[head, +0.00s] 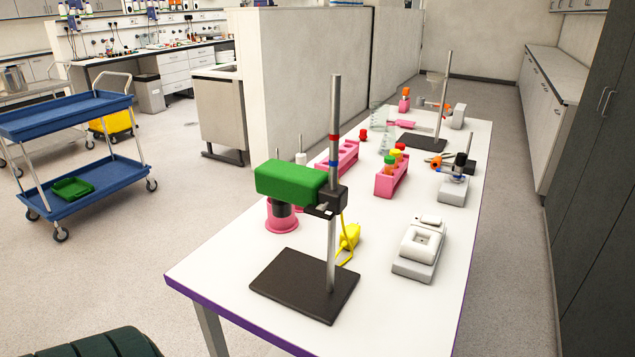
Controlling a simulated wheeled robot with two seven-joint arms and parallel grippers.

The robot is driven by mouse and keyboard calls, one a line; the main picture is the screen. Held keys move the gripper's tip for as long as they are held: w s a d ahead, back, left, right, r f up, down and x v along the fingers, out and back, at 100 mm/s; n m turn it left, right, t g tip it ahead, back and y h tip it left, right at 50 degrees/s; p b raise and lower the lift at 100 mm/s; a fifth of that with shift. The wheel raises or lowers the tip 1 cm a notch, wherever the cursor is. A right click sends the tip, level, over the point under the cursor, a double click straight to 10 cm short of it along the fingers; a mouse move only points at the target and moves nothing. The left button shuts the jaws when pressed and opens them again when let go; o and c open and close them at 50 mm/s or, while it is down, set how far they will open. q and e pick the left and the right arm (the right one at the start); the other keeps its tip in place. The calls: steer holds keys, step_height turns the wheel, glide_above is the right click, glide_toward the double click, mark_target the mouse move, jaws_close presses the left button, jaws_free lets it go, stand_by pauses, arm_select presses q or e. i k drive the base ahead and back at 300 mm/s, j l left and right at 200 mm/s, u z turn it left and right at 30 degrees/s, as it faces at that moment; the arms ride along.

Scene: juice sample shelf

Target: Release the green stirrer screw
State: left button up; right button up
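The green stirrer (290,182) is a green block near the front of the white table. A black clamp (326,202) at its right end joins it to an upright metal rod (335,110) with red and blue bands. The rod stands on a dark base plate (290,288). I cannot clearly make out a separate screw on the clamp; it is too small to tell. A dark part under the green block reaches down to a pink round holder (282,224). Neither of my grippers is in view.
A yellow item with a yellow cord (349,237) lies behind the rod. To the right are a white scale-like device (420,242) and a pink tube rack (386,186). Another stand (443,105) is farther back. The table's front-right surface is clear. A blue cart (75,190) stands left.

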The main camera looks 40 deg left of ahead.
mark_target(320, 212)
steer(key=i+l+u, duration=0.1)
steer(key=u, duration=0.3)
steer(key=i+l+u, duration=0.1)
steer(key=l+u, duration=0.15)
steer(key=u, duration=0.15)
steer(key=l+u, duration=0.2)
steer(key=u, duration=0.2)
steer(key=i+l+u, duration=0.1)
steer(key=l+u, duration=1)
steer(key=l, duration=0.05)
